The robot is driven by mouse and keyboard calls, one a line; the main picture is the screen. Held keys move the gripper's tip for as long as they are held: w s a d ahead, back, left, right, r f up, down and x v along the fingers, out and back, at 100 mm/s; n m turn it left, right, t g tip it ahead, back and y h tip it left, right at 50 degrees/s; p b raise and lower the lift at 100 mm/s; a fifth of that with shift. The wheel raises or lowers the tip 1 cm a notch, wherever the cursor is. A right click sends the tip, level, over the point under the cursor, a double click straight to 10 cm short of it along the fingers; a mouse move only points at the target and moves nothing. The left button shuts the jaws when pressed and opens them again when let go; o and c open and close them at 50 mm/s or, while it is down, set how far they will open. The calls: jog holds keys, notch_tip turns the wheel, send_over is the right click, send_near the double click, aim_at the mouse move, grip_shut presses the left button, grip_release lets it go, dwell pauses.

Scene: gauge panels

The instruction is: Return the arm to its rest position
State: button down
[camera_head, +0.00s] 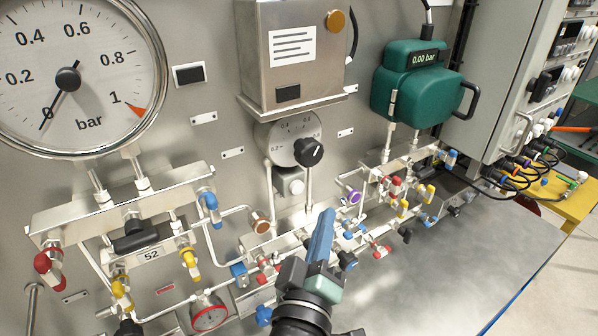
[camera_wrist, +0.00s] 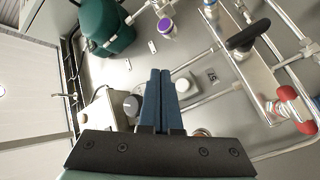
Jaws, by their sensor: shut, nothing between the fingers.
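My gripper (camera_head: 322,232) is raised in front of the lower middle of the gauge panel, its blue fingers pointing up in the head view. In the wrist view my gripper (camera_wrist: 160,75) shows its two blue fingers side by side, shut with nothing between them. In the head view the fingers overlap part of the valves and pipes behind them. I cannot tell the exact gap between the fingertips and the panel.
A large dial gauge (camera_head: 70,78) is at the left, and a steel box (camera_head: 292,60) is at the top middle. A green pressure unit (camera_head: 415,88) and a grey cabinet (camera_head: 505,75) stand to the right. Pipes with coloured valves crowd the panel. The steel worktop (camera_head: 470,260) is clear at right.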

notch_tip(320, 180, up, 15)
jog(key=s+m+t+b, duration=0.1)
jog(key=m+t+b, duration=0.3)
jog(key=m, duration=0.1)
jog(key=s+r+m+t+y+b, duration=0.1)
jog(key=s+r+t, duration=0.1)
jog(key=s+r, duration=0.3)
jog(key=s+r+m+t+y+b, duration=0.1)
jog(key=s+r, duration=0.4)
jog(key=r, duration=0.6)
jog(key=shift+s+a+r+m+t+y, duration=0.25)
jog(key=shift+a+m+t+y, duration=0.25)
jog(key=shift+t, duration=0.4)
jog(key=shift+f, duration=0.15)
